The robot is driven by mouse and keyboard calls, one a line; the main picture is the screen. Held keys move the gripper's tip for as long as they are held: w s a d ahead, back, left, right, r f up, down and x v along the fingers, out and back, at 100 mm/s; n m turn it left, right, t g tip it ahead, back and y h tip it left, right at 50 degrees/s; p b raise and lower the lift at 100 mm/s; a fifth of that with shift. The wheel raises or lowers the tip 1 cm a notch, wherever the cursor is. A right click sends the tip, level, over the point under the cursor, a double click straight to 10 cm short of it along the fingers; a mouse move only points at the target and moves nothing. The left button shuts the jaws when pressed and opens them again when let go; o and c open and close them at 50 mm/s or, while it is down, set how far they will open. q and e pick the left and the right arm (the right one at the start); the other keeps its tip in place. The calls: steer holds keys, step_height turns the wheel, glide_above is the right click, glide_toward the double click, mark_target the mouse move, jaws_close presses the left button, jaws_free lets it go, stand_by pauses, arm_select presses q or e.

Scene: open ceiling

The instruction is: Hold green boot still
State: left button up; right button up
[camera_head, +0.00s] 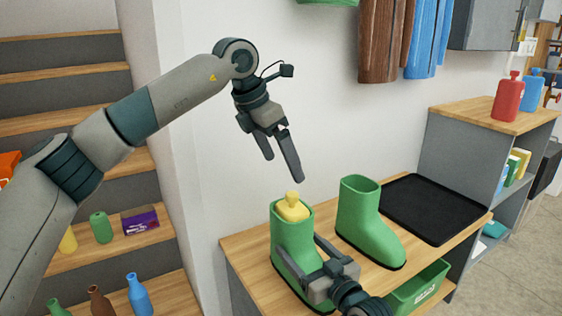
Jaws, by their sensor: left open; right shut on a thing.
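Two green boots stand upright on the wooden bench. The left green boot (283,253) has a yellow object (292,208) sticking up from its opening. My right gripper (297,265) is shut on this boot's shaft, and its fingers and wrist hide part of the boot's front. The other green boot (367,226) stands to the right, apart from the gripper. My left gripper (284,168) is open and empty, pointing down in the air above the boot with the yellow object.
A black tray (433,208) lies on the bench (235,247) at the right. A green crate (420,290) is below. A cabinet (445,150) carries a red bottle (507,98) and a blue bottle (532,92). Shelves with bottles stand at the left, and clothes (428,40) hang on the wall.

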stand_by(0.4)
steer(key=o, duration=1.5)
steer(key=shift+c, duration=0.2)
steer(key=v, duration=1.2)
